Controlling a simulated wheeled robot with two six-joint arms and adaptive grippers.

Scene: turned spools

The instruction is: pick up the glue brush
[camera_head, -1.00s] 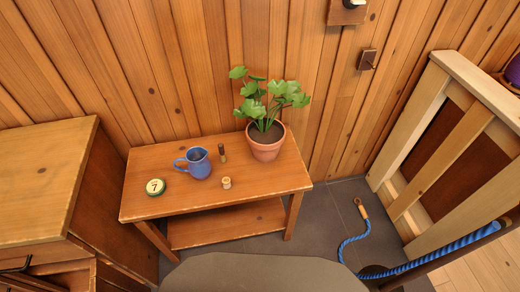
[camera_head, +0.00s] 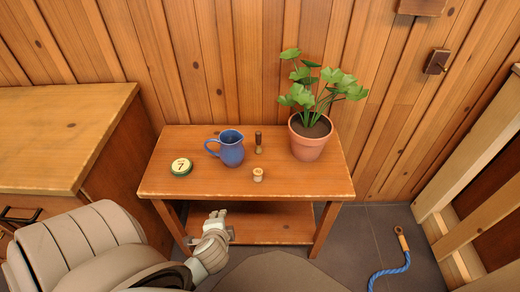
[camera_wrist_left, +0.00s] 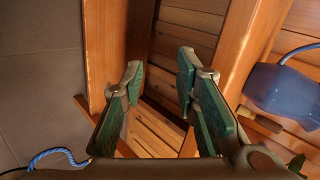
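A small upright piece, dark above and lighter brown below (camera_head: 258,142), stands on the wooden side table (camera_head: 310,186) just right of the blue mug (camera_head: 231,149). It may be the glue brush, but it is too small to be sure. A pale turned spool (camera_head: 258,175) stands in front of it. My left gripper (camera_head: 218,222) is in front of the table, below its top and apart from these things. In the left wrist view the left gripper (camera_wrist_left: 160,85) is open and empty, with the mug (camera_wrist_left: 285,92) off to the right. My right gripper is not in view.
A round tin marked 7 (camera_head: 181,167) lies at the table's left. A potted plant (camera_head: 310,137) stands at its back right. A wooden cabinet (camera_head: 60,130) is at the left. The table's front right is clear.

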